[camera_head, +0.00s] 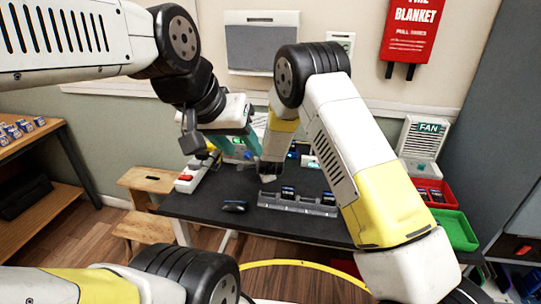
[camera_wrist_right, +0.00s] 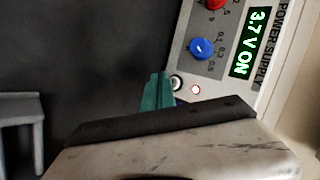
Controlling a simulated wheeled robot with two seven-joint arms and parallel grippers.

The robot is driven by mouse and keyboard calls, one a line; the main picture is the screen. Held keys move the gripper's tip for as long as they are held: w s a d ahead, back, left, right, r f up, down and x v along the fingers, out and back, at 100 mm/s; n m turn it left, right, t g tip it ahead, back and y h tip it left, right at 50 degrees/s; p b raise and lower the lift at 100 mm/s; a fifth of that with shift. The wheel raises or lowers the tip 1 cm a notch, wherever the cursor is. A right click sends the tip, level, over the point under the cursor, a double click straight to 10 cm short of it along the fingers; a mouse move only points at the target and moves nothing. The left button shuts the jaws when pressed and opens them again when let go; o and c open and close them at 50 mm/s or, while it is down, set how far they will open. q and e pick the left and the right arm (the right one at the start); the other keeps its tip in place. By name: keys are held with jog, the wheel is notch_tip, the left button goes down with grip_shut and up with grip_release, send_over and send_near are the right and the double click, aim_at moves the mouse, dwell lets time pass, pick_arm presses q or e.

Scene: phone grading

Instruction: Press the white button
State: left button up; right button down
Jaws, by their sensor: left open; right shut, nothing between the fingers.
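The power supply (camera_wrist_right: 225,50) shows in the right wrist view with a lit "3.7 V ON" display, a red knob and a blue knob. A small round white button (camera_wrist_right: 176,82) is on its face below the blue knob. My right gripper (camera_wrist_right: 158,92) is shut and empty, its teal fingertips right beside the button and partly over its edge. I cannot tell whether they touch it. In the head view my right arm hides its own fingertips. My left gripper (camera_head: 238,143) is open, with teal fingers, held above the table's back left.
The dark table (camera_head: 185,205) bears a grey holder with slots (camera_head: 297,204), a dark phone (camera_head: 235,206) and a white strip with a red switch (camera_head: 195,175). Red (camera_head: 447,199) and green (camera_head: 456,232) trays are at the right. A small glowing light (camera_wrist_right: 196,90) is beside the button.

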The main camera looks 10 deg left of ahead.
jog(key=shift+w, duration=0.2)
dwell(0.5)
jog(key=shift+w, duration=0.25)
jog(key=shift+w, duration=0.45)
dwell(0.6)
jog(key=shift+s, duration=0.9)
jog(key=shift+s+a, duration=0.1)
jog(key=shift+s, duration=2.4)
